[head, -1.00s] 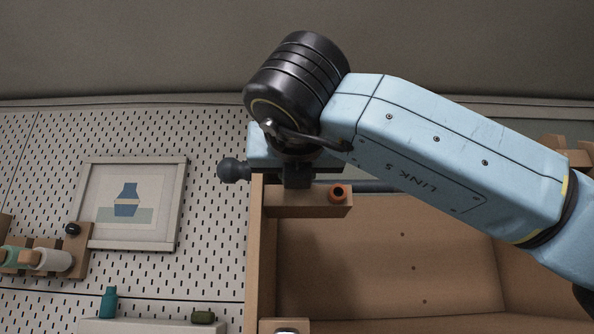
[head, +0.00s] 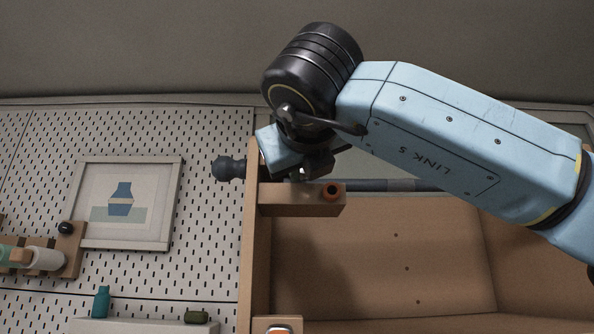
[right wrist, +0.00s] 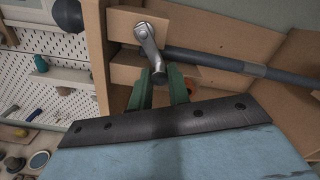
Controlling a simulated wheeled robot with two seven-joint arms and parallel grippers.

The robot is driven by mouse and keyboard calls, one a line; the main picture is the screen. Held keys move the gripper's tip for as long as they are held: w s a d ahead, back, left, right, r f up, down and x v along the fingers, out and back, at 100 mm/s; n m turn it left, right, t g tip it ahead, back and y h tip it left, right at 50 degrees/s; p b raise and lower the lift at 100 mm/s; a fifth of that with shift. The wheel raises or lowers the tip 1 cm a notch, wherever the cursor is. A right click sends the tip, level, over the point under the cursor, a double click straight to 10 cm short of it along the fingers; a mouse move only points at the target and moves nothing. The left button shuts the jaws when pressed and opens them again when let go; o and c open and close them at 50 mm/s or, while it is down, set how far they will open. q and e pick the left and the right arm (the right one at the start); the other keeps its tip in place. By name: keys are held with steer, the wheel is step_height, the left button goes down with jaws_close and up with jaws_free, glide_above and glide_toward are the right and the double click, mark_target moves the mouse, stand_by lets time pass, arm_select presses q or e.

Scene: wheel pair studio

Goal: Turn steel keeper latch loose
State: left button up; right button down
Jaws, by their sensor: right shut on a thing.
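The steel keeper latch (right wrist: 148,40) shows in the right wrist view as a bright metal lever on a wooden block, its lower end between the green fingers of my right gripper (right wrist: 159,88). My right gripper is shut on that end. In the head view the right gripper (head: 300,170) is tilted over the wooden block (head: 290,200) at the upper left of a wooden box; only a little of the latch shows there, the rest hidden by the gripper. My left gripper is not in view.
A dark rod (head: 400,185) runs across the box's top, with a round knob (head: 228,168) at its left. A pegboard with a framed picture (head: 128,203) is at left. The box interior (head: 390,250) looks clear.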

steer(key=shift+d+r+n+p, duration=0.35)
steer(key=shift+r+n+p, duration=0.25)
steer(key=shift+n, duration=1.25)
steer(key=shift+d+r+n+p, duration=0.3)
steer(key=shift+r+n+p, duration=0.3)
steer(key=shift+n, duration=1.2)
steer(key=shift+d+r+n+p, duration=0.35)
steer(key=shift+r+n+p, duration=0.25)
steer(key=shift+n, duration=1.25)
steer(key=shift+r, duration=0.1)
steer(key=c, duration=1.3)
jaws_free()
steer(key=shift+c, duration=0.2)
